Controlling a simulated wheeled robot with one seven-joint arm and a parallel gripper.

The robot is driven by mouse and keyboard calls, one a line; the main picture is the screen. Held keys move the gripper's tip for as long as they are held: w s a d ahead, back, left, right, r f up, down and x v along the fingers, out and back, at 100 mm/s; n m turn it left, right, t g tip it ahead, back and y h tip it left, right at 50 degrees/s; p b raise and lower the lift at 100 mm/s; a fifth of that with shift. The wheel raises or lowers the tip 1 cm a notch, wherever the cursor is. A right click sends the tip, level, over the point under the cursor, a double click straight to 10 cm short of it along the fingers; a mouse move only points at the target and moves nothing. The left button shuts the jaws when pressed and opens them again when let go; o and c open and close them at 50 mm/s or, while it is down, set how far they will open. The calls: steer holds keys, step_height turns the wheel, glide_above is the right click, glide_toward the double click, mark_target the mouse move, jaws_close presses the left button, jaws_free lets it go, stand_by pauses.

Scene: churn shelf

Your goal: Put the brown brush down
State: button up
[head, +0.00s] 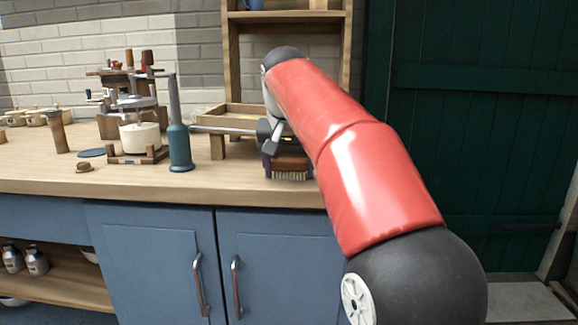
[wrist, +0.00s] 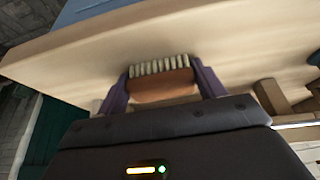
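The brown brush (head: 290,165) has a brown back and pale bristles pointing down. It is at the right part of the wooden countertop (head: 225,190), near the front edge in the head view. My gripper (head: 288,168) has its two purple fingers on either side of the brush. The wrist view shows the brush (wrist: 162,84) between the fingers of my gripper (wrist: 163,85), which are shut on its ends. The bristles are at or just above the counter surface; I cannot tell whether they touch it.
A blue-grey bottle-like tool (head: 180,147) stands left of my gripper. A wooden tray on legs (head: 238,116) is behind it. A cream pot on a wooden stand (head: 140,136) is further left. The counter's front strip between the bottle-like tool and the brush is clear.

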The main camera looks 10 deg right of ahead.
steer(key=o, duration=0.3)
steer(key=shift+a+f+g, duration=0.1)
steer(key=shift+f+g, duration=0.2)
steer(key=shift+f, duration=0.5)
steer(key=shift+o, duration=0.2)
steer(key=shift+r, duration=0.2)
steer(key=p+v, duration=0.5)
steer(key=v, duration=0.8)
steer(key=shift+r, duration=0.25)
steer(key=s+d+f+n, duration=0.1)
steer(key=s+f, duration=1.1)
steer(key=f, duration=0.2)
steer(key=s+f+n+t+y, duration=0.1)
steer(key=s+f+n, duration=0.1)
steer(key=s+f, duration=0.9)
step_height(320, 180, down, 4)
steer(key=shift+s+d+r+n, duration=0.1)
steer(key=shift+s+d+n, duration=0.2)
steer(key=shift+s+d, duration=0.1)
